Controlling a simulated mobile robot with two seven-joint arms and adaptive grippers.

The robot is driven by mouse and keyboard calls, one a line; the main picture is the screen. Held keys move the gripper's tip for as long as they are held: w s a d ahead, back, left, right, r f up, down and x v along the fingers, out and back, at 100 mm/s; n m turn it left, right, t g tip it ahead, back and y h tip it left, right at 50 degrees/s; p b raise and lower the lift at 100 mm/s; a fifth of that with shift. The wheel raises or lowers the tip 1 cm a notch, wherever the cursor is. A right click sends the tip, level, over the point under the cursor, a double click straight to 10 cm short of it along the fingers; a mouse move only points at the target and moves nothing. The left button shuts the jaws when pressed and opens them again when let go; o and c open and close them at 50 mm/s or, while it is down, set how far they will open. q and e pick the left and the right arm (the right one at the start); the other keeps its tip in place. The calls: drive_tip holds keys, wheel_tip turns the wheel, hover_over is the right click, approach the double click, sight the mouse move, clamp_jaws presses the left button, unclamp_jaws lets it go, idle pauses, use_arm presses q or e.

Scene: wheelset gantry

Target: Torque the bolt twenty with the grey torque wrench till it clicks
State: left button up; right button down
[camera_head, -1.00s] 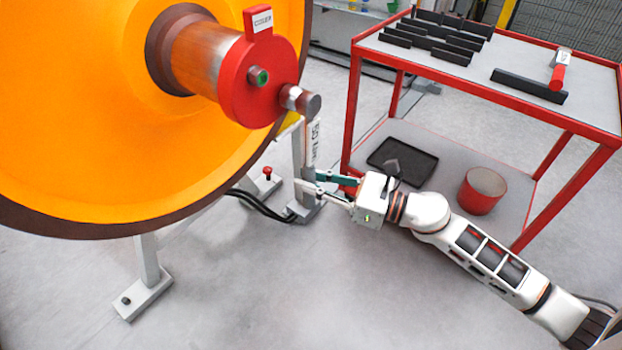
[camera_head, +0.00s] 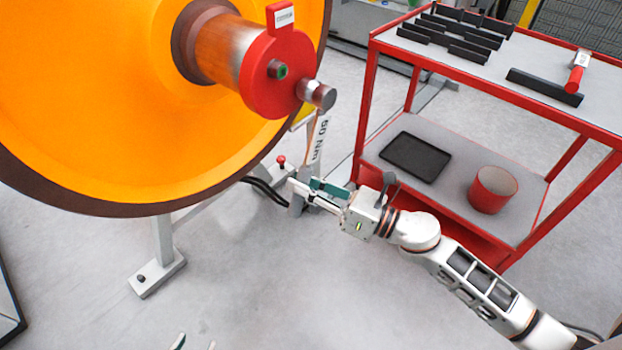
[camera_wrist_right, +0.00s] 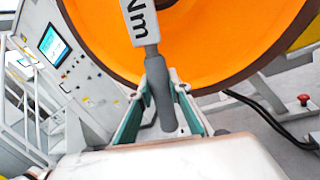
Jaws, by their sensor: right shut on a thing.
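The grey torque wrench (camera_head: 319,140), labelled "60 Nm", hangs down from a round head (camera_head: 318,95) at the right edge of the red hub cover (camera_head: 268,98). Its lower end leans left. My right gripper (camera_head: 308,190) is shut on the wrench's handle; the wrist view shows the dark grey handle (camera_wrist_right: 160,95) between the fingers. A fastener with a green centre (camera_head: 278,70) sits on the cover. The bolt under the wrench head is hidden, and no bolt number is readable. My left gripper (camera_head: 194,344) shows only two separated fingertips at the bottom edge.
The large orange wheel (camera_head: 90,110) fills the upper left. A red-framed cart (camera_head: 450,75) stands right, with black racks (camera_head: 455,35), a red-handled tool (camera_head: 577,72), a black tray (camera_head: 415,157) and a red bin (camera_head: 493,190). A stand foot (camera_head: 157,275) is on the floor.

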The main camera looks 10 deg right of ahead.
drive_tip(key=shift+s+a+r+m, duration=0.3)
drive_tip(key=shift+s+a+r, duration=0.05)
drive_tip(key=shift+a+r, duration=0.15)
drive_tip(key=shift+s+a, duration=0.1)
use_arm(q)
drive_tip(key=shift+w+r, duration=0.4)
drive_tip(key=shift+r, duration=0.3)
use_arm(e)
drive_tip(key=shift+f, duration=0.2)
